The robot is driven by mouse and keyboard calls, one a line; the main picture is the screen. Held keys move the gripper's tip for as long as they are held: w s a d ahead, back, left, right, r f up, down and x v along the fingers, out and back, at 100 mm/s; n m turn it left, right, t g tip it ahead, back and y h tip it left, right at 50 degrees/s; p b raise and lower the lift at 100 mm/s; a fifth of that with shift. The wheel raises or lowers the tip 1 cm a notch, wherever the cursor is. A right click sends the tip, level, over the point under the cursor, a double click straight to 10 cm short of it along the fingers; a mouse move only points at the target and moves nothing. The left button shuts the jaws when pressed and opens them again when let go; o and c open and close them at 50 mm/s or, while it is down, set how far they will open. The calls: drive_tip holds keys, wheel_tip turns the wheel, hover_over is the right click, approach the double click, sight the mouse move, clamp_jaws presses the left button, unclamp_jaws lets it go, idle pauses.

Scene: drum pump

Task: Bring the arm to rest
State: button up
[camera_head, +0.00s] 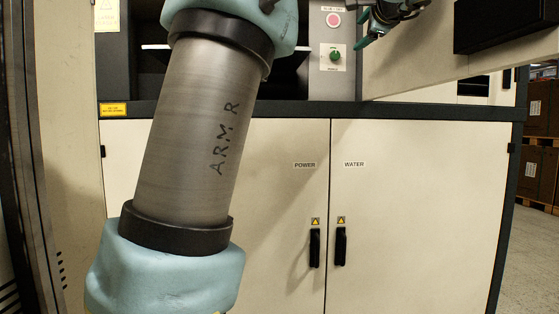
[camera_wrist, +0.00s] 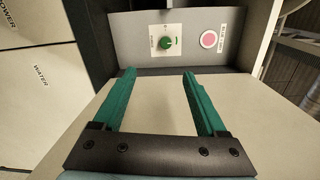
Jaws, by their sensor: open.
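My gripper (camera_wrist: 158,88) is open and empty in the wrist view, its two green fingers apart with a beige panel behind them. In the head view my gripper (camera_head: 372,30) shows at the top right, partly cut off by the frame edge, to the right of the control panel. My arm crosses the left half of the head view and hides part of the cabinet. The green knob (camera_head: 334,56) and the pink button (camera_head: 334,19) are on the grey panel. In the wrist view the knob (camera_wrist: 167,43) and the button (camera_wrist: 209,39) lie beyond the fingertips, apart from them.
A beige cabinet has a POWER door (camera_head: 280,220) and a WATER door (camera_head: 420,220), both shut, with black handles. A beige panel (camera_head: 420,65) with a black block (camera_head: 505,25) stands at the upper right. Boxes on pallets (camera_head: 540,175) are at the far right.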

drive_tip(key=w+a+f+n+g+p, duration=0.1)
drive_tip(key=w+a+f+g, duration=0.2)
drive_tip(key=f, duration=0.6)
drive_tip(key=w+a+f+n+g+p, duration=0.15)
drive_tip(key=a+f, duration=0.25)
drive_tip(key=f, duration=0.4)
drive_tip(key=s+a+f+n+g+p, duration=0.1)
drive_tip(key=s+a+f+n+g, duration=0.2)
drive_tip(key=f, duration=0.4)
drive_tip(key=s+a+f+n+g+p, duration=0.1)
drive_tip(key=a+f+g, duration=0.1)
drive_tip(key=a+f, duration=0.5)
drive_tip(key=s+a+f+n+g+h+p, duration=0.1)
drive_tip(key=s+a+f+n+g+p, duration=0.1)
drive_tip(key=s+a+f+n, duration=0.3)
drive_tip(key=s+a+f+n+g+h+p, duration=0.1)
drive_tip(key=s+a+f+n+g, duration=0.3)
drive_tip(key=s+f, duration=1)
drive_tip(key=s+a+n, duration=0.2)
drive_tip(key=s, duration=0.1)
drive_tip(key=shift+s+f+g+p, duration=0.15)
drive_tip(key=shift+g+p, duration=0.2)
